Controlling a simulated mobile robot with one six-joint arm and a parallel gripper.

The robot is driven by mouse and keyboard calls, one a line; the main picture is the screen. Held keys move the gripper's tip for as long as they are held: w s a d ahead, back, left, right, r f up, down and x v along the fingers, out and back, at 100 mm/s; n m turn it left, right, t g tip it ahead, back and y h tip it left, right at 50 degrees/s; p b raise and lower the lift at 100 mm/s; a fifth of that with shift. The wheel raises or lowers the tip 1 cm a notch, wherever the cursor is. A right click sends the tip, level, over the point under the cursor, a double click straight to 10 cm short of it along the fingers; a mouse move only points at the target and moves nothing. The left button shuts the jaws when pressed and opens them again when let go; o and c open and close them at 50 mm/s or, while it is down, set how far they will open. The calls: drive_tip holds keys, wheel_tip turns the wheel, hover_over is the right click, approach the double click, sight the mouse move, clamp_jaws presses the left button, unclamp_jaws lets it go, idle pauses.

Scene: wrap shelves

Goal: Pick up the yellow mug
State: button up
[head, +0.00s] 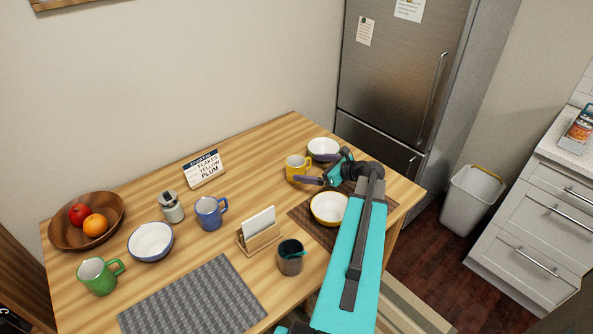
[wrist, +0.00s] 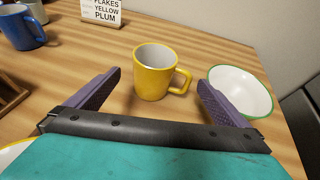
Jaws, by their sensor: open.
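The yellow mug (head: 297,167) stands upright on the wooden table near its back right part. In the wrist view the yellow mug (wrist: 153,73) is just ahead of my gripper, between the lines of the two fingers, with its handle to the right. My gripper (head: 321,170) reaches in from the right in the head view. In the wrist view my gripper (wrist: 157,88) has its purple fingers spread wide and empty. Whether a finger touches the mug cannot be told.
A white bowl with a green rim (wrist: 242,92) sits close to the right finger. A yellow bowl (head: 329,208) lies below my gripper on a brown mat. A blue mug (head: 209,213), a sign (head: 204,169) and a napkin holder (head: 258,231) stand left.

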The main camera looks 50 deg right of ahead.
sight(292, 164)
drive_tip(key=shift+p+x, duration=0.35)
drive_tip(key=shift+x, duration=2.2)
drive_tip(key=p+x, duration=0.1)
drive_tip(key=x, duration=0.3)
drive_tip(key=shift+w+d+r+p, duration=0.15)
drive_tip(key=shift+r+p, duration=0.05)
drive_tip(key=shift+p, duration=0.15)
drive_tip(key=shift+w+f, duration=0.3)
drive_tip(key=shift+w, duration=0.2)
drive_tip(key=shift+c, duration=0.4)
drive_tip(key=c, duration=1.1)
